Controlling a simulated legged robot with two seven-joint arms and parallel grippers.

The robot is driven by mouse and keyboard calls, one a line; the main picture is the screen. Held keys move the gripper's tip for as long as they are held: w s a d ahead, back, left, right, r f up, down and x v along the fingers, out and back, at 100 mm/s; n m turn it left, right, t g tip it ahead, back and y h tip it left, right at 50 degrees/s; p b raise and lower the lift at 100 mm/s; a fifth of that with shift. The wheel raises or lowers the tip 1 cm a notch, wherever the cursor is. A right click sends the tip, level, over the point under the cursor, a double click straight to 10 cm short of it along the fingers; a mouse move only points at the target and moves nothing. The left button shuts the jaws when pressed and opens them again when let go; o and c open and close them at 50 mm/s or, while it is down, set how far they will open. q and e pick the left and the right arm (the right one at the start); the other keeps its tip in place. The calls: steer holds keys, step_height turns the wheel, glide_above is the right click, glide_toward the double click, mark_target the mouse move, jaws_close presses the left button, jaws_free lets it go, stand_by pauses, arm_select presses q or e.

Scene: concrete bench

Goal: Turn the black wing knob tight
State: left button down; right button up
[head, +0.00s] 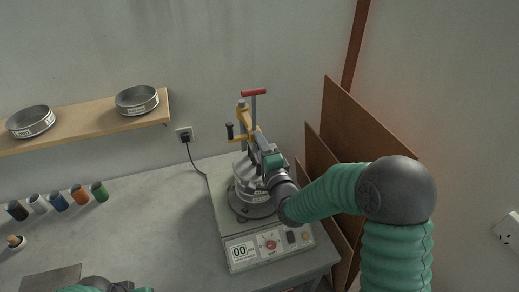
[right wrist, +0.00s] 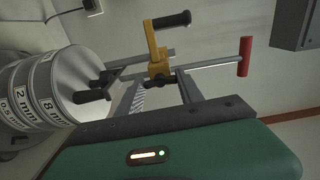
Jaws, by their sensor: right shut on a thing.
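The clamp of the sieve shaker carries a black wing knob (right wrist: 160,82), small and dark by the yellow crank (right wrist: 157,68) in the right wrist view. My right gripper (right wrist: 161,78) is shut on the knob, one grey finger on each side. Its fingers partly hide the knob. In the head view my right gripper (head: 262,149) reaches the clamp from the right, and the knob cannot be made out there. My left gripper (head: 118,287) shows only in part at the bottom edge of the head view; its jaws cannot be made out.
The red T-handle (head: 254,91) stands above the clamp; the crank's black grip (head: 229,131) points up on the left. The sieve stack (right wrist: 38,91) is below. Several coloured jars (head: 78,194) stand on the bench at left. Brown boards (head: 365,130) lean at right.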

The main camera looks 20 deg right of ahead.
steer(key=shift+f+m, duration=0.25)
steer(key=shift+m, duration=0.05)
steer(key=o, duration=1.2)
steer(key=shift+o, duration=0.9)
steer(key=shift+d+r, duration=0.1)
steer(key=s+p, duration=1.5)
steer(key=s, duration=0.1)
steer(key=shift+s+d, duration=0.3)
steer(key=shift+s, duration=0.1)
